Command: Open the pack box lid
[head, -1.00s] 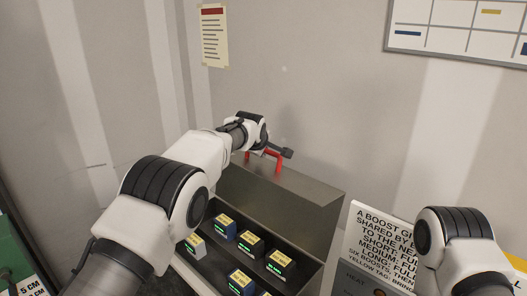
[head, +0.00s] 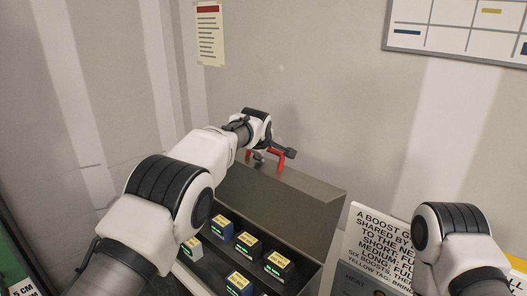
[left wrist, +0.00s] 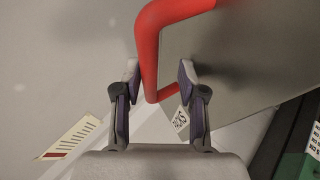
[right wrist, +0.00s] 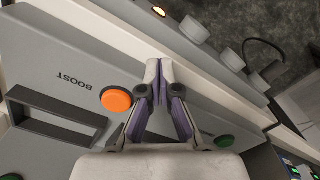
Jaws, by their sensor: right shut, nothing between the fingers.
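The pack box lid (head: 285,190) is a dark grey panel standing raised behind several packs, which show in the open box. A red bar handle (head: 276,154) is at the lid's upper edge. My left gripper (head: 275,154) is at this handle. In the left wrist view, the open fingers of my left gripper (left wrist: 158,85) stand on either side of the red handle (left wrist: 148,50), with gaps visible. My right gripper (right wrist: 158,70) is shut and empty, beside an orange button (right wrist: 116,99) in the right wrist view. It is out of the head view.
Packs (head: 247,243) with yellow tops sit in the box in front of the lid. A wall (head: 330,100) is close behind the lid. A text sign (head: 375,240) stands right of the box. A grey BOOST panel (right wrist: 60,65) with knobs and buttons lies under my right gripper.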

